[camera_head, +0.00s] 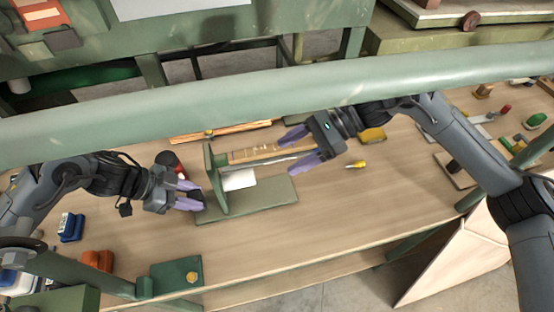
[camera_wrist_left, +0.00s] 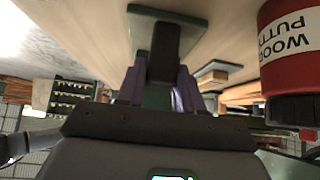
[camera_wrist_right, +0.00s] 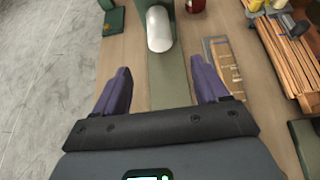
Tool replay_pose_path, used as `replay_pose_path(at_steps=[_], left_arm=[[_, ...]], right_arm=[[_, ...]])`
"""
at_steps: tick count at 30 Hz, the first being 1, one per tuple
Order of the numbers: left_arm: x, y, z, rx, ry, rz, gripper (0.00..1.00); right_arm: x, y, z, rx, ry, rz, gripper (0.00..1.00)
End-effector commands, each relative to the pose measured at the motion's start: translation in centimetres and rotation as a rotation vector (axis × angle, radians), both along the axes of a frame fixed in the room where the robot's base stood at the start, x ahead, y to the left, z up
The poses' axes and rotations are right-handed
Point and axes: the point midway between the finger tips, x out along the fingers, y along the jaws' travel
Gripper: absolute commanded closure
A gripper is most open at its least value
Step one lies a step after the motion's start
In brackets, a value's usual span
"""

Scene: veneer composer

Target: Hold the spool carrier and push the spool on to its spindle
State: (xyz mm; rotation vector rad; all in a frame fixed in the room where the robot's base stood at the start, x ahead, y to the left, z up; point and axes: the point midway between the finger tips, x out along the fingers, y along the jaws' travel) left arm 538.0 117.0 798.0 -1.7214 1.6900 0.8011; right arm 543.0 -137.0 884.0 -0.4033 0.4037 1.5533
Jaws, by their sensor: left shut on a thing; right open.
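The spool carrier (camera_head: 255,200) is a green base with an upright plate (camera_head: 213,175) near its left end. My left gripper (camera_head: 190,199) is shut on the dark block at the carrier's left end, and this block (camera_wrist_left: 165,50) shows between the fingers in the left wrist view. A white cylinder (camera_wrist_right: 159,30) sticks out from the upright, also visible in the head view (camera_head: 238,180). I cannot tell whether it is the bare spindle or the spool; no separate spool is clear.
A labelled brown strip (camera_wrist_right: 222,65) lies behind the carrier, with wooden slats (camera_wrist_right: 285,55) beyond. A red putty can (camera_wrist_left: 290,55) stands near my left gripper. A yellow-handled tool (camera_head: 357,165) lies to the right. The bench front right of the carrier is clear.

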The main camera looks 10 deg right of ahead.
Motion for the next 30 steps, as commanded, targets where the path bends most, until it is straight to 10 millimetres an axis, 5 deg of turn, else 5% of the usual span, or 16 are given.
replay_pose_path(at_steps=[16, 17, 21, 23, 30], left_arm=[[0.0, 0.0, 0.0, 0.000, 0.000, 0.000, 1.00], [0.0, 0.0, 0.0, 0.000, 0.000, 0.000, 0.62], [0.0, 0.0, 0.0, 0.000, 0.000, 0.000, 0.41], [0.0, 0.0, 0.0, 0.000, 0.000, 0.000, 0.34], [0.0, 0.0, 0.0, 0.000, 0.000, 0.000, 0.34]], right_arm=[[0.0, -2.0, 1.1, 0.000, 0.000, 0.000, 0.27], [0.0, -2.0, 1.1, 0.000, 0.000, 0.000, 0.27], [0.0, -2.0, 1.1, 0.000, 0.000, 0.000, 0.27], [0.0, -2.0, 1.1, 0.000, 0.000, 0.000, 0.27], [0.0, -2.0, 1.1, 0.000, 0.000, 0.000, 0.27]])
